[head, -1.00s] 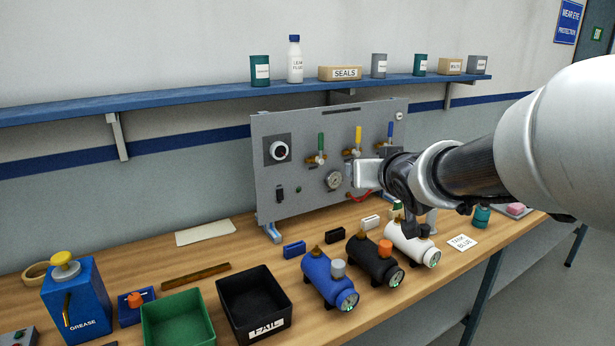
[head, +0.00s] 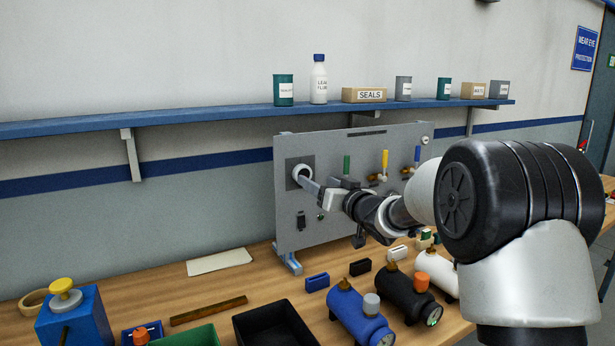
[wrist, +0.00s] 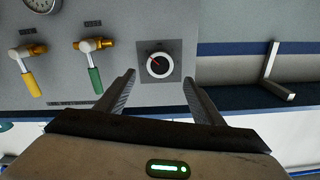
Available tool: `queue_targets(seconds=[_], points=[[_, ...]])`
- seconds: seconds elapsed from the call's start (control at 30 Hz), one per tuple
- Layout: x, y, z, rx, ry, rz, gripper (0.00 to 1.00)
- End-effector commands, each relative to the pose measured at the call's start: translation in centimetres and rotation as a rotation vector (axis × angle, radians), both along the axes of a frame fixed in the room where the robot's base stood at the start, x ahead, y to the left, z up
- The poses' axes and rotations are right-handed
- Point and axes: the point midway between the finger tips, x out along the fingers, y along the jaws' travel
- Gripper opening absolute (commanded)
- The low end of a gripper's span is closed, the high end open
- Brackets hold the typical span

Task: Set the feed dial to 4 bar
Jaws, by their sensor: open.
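The feed dial (wrist: 159,65) is a round black knob with a white ring and a red pointer, on a grey square plate. In the wrist view the pointer points to the upper left; its scale marks are too small to read. In the head view the dial (head: 302,171) is partly covered by my gripper (head: 310,184). My gripper (wrist: 158,82) is open and empty, its fingers on either side of the dial in the wrist view. I cannot tell whether they touch it.
The grey panel (head: 300,229) also carries green (wrist: 94,77) and yellow (wrist: 32,83) handled valves and a gauge (wrist: 33,22). A blue shelf (head: 205,119) with bottles and boxes runs above. Cylinders, bins and a blue grease box (head: 77,325) stand on the bench below.

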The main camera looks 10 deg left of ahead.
Motion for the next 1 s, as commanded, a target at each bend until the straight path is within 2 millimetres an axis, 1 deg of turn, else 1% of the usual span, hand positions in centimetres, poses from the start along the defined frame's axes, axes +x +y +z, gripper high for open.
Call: queue_targets(seconds=[0.03, 0.1, 0.2, 0.33, 0.5, 0.77, 0.8, 0.87, 1.0], points=[[1.0, 0.8, -0.1, 0.0, 0.001, 0.001, 0.62], [2.2, 1.6, 0.0, -0.001, 0.0, 0.002, 0.62], [3.7, 2.5, 0.0, 0.0, 0.0, 0.001, 0.62], [5.1, 3.4, 0.1, 0.0, -0.001, 0.0, 0.62], [5.9, 4.0, 0.0, -0.002, 0.001, -0.002, 0.62], [6.0, 4.0, 0.0, -0.001, 0.0, -0.002, 0.62], [6.0, 4.0, 0.0, -0.001, 0.0, -0.002, 0.58], [6.0, 4.0, 0.0, -0.001, 0.0, -0.002, 0.48], [6.0, 4.0, 0.0, 0.0, 0.0, -0.002, 0.25]])
